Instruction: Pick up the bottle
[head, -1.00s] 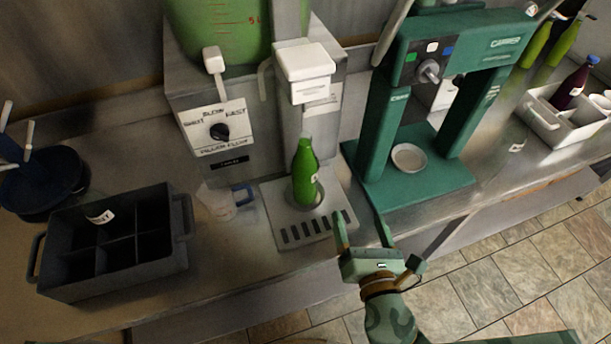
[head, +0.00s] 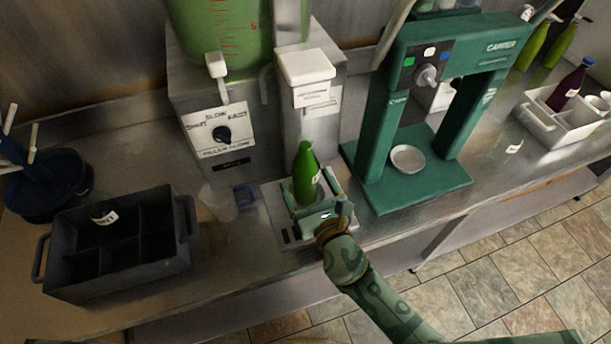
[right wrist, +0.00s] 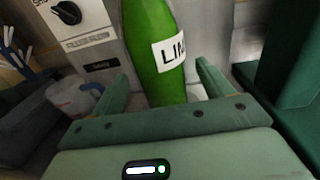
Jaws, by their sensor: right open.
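A green bottle (head: 306,174) stands upright on the drip tray of the filling machine, under its white spout head. In the right wrist view the bottle (right wrist: 158,55) shows large, with a white label whose visible letters begin "LI". My right gripper (head: 309,196) is at the tray, just in front of the bottle's lower part. In the right wrist view its two open fingers (right wrist: 158,85) stand on either side of the bottle; I cannot tell whether either touches it. The bottle's base is hidden behind the gripper. My left gripper is not in view.
A clear jug with a blue handle (head: 219,202) stands left of the tray. A dark divided crate (head: 118,273) is at the left. The green capping machine (head: 371,135) stands close at the right. A white caddy (head: 541,122) is at the far right.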

